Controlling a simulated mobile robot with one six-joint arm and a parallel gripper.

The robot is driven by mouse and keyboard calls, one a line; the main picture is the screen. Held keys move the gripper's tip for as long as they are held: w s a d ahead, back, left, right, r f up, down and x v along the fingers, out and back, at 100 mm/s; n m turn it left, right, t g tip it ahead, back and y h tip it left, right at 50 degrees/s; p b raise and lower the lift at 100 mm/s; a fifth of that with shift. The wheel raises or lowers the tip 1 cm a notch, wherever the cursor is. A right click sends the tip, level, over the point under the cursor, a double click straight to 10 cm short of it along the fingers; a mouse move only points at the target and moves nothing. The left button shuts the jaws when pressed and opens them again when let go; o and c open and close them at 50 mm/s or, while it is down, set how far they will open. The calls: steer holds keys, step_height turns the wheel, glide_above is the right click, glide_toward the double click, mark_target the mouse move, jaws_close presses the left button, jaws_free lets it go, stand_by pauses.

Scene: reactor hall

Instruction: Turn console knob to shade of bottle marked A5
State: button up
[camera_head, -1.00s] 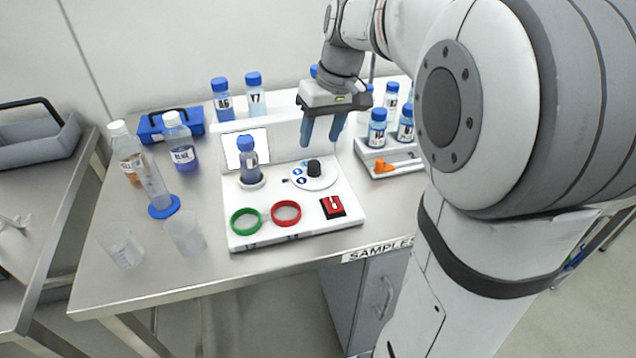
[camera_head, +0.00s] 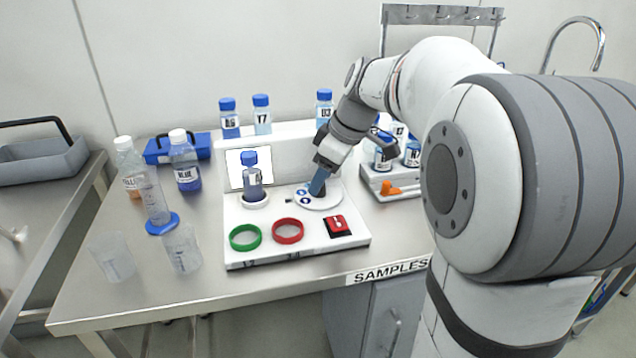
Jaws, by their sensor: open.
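The white console (camera_head: 262,216) stands on the steel bench. Its round knob dial (camera_head: 304,203), with blue marks, is at the right of its top. My gripper (camera_head: 317,188) is open and points down at the dial, its blue fingers at the knob. The black knob is hidden by the fingers, and I cannot tell whether they touch it. A bottle (camera_head: 254,185) with dark blue-grey liquid stands in the console's holder before a lit white panel. Several capped bottles stand behind the console, one (camera_head: 229,121) with a label that seems to read B6 or A6. I cannot make out an A5 label.
A green ring (camera_head: 244,238), a red ring (camera_head: 288,231) and a red switch (camera_head: 340,225) lie in front of the dial. A rack (camera_head: 378,187) of bottles stands close right of my gripper. Beakers and reagent bottles stand left.

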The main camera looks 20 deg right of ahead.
steer(key=shift+w+a+f, duration=0.15)
steer(key=shift+a+f, duration=0.1)
steer(key=shift+f, duration=0.4)
steer(key=c, duration=0.9)
steer(key=shift+a, duration=0.15)
steer(key=shift+c, duration=0.3)
steer(key=shift+m+t+h, duration=0.3)
steer(key=shift+m+h, duration=0.15)
steer(key=shift+m, duration=0.95)
steer(key=shift+m+t+h, duration=0.3)
steer(key=shift+m+h, duration=0.15)
steer(key=shift+m, duration=0.95)
